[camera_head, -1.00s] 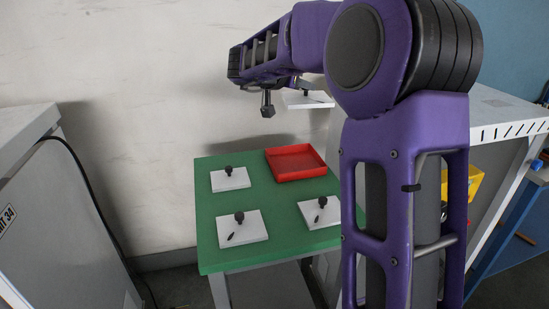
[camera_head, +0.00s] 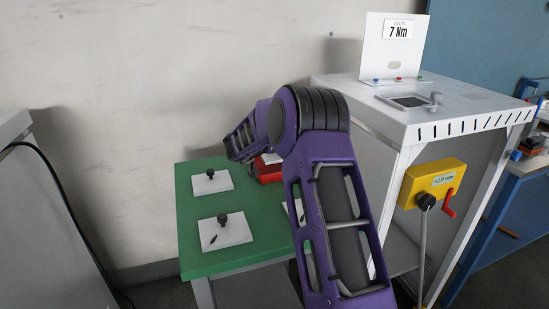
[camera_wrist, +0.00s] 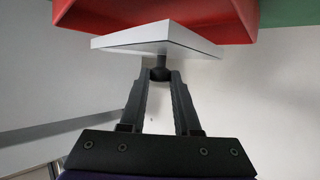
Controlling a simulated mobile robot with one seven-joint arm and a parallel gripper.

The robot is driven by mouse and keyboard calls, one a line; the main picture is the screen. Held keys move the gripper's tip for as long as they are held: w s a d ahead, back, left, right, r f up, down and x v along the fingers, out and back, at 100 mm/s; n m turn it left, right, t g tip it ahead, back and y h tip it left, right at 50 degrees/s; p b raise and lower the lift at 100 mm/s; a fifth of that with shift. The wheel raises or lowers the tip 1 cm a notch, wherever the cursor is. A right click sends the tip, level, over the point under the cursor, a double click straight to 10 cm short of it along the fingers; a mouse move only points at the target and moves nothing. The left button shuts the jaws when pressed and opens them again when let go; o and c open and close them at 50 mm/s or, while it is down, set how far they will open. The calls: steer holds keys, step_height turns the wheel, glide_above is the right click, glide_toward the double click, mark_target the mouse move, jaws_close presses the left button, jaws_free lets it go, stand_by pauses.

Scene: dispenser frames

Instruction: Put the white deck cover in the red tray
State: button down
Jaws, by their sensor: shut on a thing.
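My gripper (camera_wrist: 161,78) is shut on the dark knob of the white deck cover (camera_wrist: 130,38) in the wrist view. The cover is a flat white plate, seen tilted in that view. The red tray (camera_wrist: 228,14) shows close beside the cover; I cannot tell whether they touch. In the head view, the red tray (camera_head: 268,176) is on the green table, mostly hidden by my arm. A bit of the white cover (camera_head: 271,158) shows at the tray. My gripper's fingers are hidden in the head view.
Other white plates with dark knobs lie on the green table (camera_head: 190,245): one at the back left (camera_head: 203,186), one at the front left (camera_head: 230,236), one partly behind my arm. A white bench (camera_head: 465,110) with a yellow crank box (camera_head: 420,182) stands at right.

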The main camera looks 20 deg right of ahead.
steer(key=shift+f+b, duration=0.4)
steer(key=shift+f, duration=1.5)
steer(key=shift+f, duration=0.15)
steer(key=c, duration=0.6)
jaws_free()
steer(key=shift+f, duration=0.1)
steer(key=shift+r, duration=0.25)
steer(key=p+v, duration=0.1)
steer(key=v, duration=1.1)
